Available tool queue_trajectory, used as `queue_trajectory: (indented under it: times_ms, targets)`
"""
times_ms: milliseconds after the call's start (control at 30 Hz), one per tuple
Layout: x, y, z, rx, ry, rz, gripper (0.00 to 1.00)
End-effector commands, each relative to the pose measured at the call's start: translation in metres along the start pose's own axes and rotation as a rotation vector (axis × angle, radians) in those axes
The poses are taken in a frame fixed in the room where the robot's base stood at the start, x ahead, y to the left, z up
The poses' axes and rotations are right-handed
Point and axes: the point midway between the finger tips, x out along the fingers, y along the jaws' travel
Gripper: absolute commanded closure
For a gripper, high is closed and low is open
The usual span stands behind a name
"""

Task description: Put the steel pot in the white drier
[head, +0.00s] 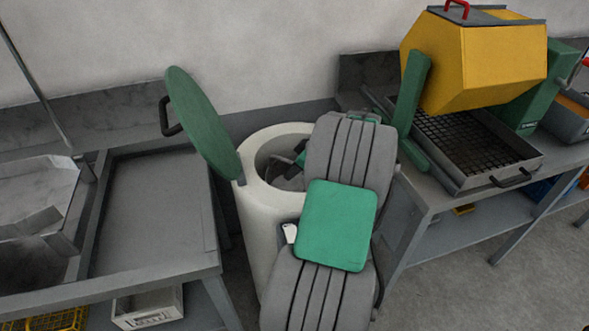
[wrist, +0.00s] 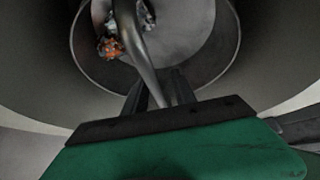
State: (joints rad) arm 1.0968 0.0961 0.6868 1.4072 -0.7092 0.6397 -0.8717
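The white drier (head: 257,213) stands between two benches, with its round green lid (head: 205,124) swung up and open at the left. My gripper (wrist: 156,88) reaches down into the drier's mouth. The steel pot (wrist: 205,62) shows below the fingers in the wrist view, inside the drier's opening. Its curved handle (wrist: 138,45) rises between my two dark fingers, which appear closed on it. In the head view only part of the gripper shows, and my arm hides much of the opening. I cannot tell whether the pot touches the drier's floor.
Copper-coloured scraps (wrist: 110,47) lie inside the pot. A grey bench (head: 150,215) stands left. On the right bench, a yellow drum (head: 470,65) sits above a grated tray (head: 470,145). The open lid stands close beside the opening.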

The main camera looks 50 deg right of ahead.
Motion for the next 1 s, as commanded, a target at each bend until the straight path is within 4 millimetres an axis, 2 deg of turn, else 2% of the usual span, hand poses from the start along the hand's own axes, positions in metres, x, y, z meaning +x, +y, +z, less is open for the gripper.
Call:
queue_trajectory:
  times_ms: [167, 400, 600, 733, 1000]
  targets:
    - [-0.021, 0.002, -0.002, -0.002, 0.002, 0.006, 0.68]
    - [-0.083, 0.002, -0.001, 0.001, 0.0, 0.006, 0.68]
    - [-0.117, 0.001, -0.001, 0.0, 0.0, 0.001, 0.68]
    - [-0.123, 0.0, -0.001, 0.0, 0.0, 0.0, 0.68]
    - [-0.121, -0.003, -0.005, 0.001, -0.004, -0.003, 0.68]
